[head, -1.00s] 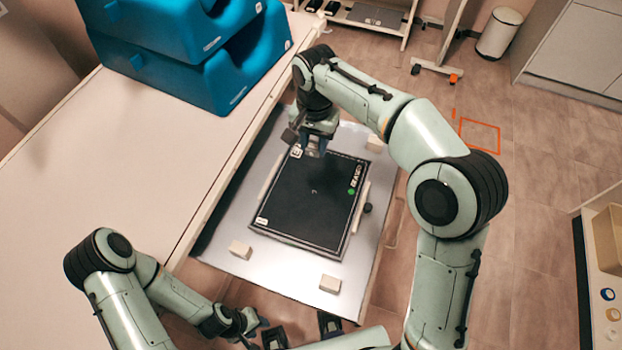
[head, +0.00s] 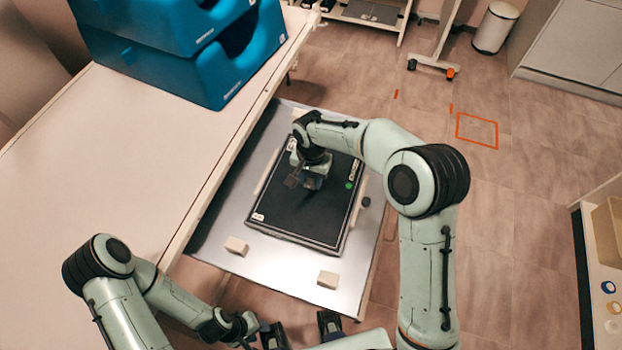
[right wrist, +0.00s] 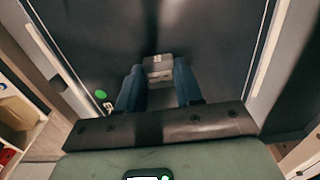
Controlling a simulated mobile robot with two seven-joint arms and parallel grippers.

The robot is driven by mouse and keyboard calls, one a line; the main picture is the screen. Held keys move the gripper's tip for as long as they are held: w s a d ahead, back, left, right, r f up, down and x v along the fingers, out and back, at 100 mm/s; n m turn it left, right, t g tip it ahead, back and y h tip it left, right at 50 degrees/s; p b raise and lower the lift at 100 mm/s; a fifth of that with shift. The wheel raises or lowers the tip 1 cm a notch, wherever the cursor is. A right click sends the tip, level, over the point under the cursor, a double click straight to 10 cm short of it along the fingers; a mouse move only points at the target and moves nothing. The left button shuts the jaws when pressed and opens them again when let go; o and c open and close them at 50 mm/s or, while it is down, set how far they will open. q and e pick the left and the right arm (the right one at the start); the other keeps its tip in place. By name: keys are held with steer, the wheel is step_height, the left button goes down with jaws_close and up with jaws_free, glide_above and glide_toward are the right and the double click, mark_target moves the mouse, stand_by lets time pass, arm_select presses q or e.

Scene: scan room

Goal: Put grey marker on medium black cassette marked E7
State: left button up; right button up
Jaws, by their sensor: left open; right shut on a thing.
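The black cassette (head: 289,222) lies flat on a silver trolley top, with a green dot and white lettering on its right edge and a white label at its near-left corner. I cannot read E7 on it. My right gripper (head: 311,182) is over the cassette's middle. In the right wrist view its two blue-black fingers (right wrist: 158,92) are shut on a small grey block, the grey marker (right wrist: 158,66), over the black face (right wrist: 100,30). I cannot tell whether the marker touches the cassette. My left gripper (head: 300,330) is open and empty at the bottom of the head view, short of the trolley.
The trolley top (head: 290,268) carries pale blocks (head: 236,246) (head: 328,279) near its front and pale bars along the cassette's sides. A long white table (head: 100,150) with blue foam supports (head: 190,60) stands at left.

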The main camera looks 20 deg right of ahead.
mark_target(311, 181)
steer(key=shift+f, duration=0.45)
steer(key=shift+f, duration=0.15)
steer(key=o, duration=1)
steer(key=shift+o, duration=0.2)
step_height(311, 181, up, 12)
steer(key=p, duration=0.1)
steer(key=shift+r, duration=0.2)
